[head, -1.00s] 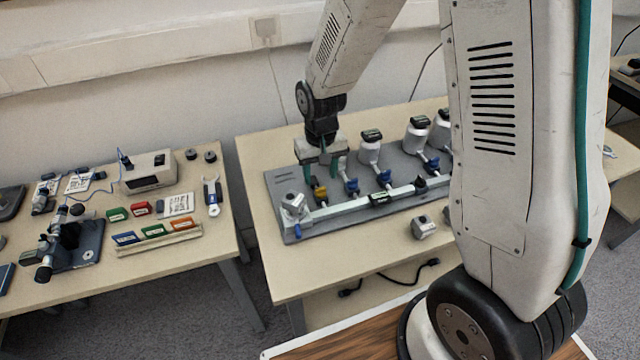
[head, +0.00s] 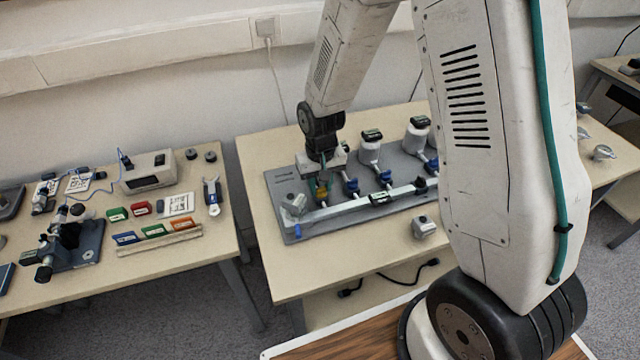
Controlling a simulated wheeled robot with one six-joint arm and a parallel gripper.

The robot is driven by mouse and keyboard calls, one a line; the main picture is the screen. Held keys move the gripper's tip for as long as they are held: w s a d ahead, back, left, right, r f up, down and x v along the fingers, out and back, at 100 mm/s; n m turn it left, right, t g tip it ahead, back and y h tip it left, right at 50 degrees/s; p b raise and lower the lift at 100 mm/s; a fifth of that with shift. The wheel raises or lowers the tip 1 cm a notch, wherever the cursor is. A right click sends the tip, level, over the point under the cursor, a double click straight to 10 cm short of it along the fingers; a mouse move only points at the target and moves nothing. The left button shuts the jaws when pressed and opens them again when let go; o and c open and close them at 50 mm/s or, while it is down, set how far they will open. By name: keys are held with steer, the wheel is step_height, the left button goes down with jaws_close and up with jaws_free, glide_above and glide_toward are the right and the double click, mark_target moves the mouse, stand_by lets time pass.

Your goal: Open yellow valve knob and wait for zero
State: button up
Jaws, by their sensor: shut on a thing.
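The yellow valve knob (head: 321,193) sits at the left end of the pipe row on the grey panel (head: 345,225). My gripper (head: 321,185) reaches down over it from above, its teal fingers shut on the knob and partly hiding it. Blue valve knobs (head: 352,186) and (head: 385,177) stand to the right along the same manifold (head: 345,206). A small dark display (head: 380,198) sits on the manifold; its reading is too small to make out.
White canisters with dark tops (head: 370,148) stand behind the manifold. A small grey device (head: 423,227) lies on the table in front of the panel. The left table (head: 190,255) holds a microscope-like instrument (head: 65,240) and coloured blocks (head: 155,231). My arm hides the panel's right end.

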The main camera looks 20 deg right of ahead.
steer(key=m, duration=0.4)
steer(key=shift+m, duration=0.3)
steer(key=m, duration=0.4)
steer(key=shift+m, duration=0.3)
steer(key=m, duration=0.4)
steer(key=shift+m, duration=2.4)
steer(key=o, duration=1)
steer(key=shift+c, duration=0.2)
steer(key=shift+r, duration=0.1)
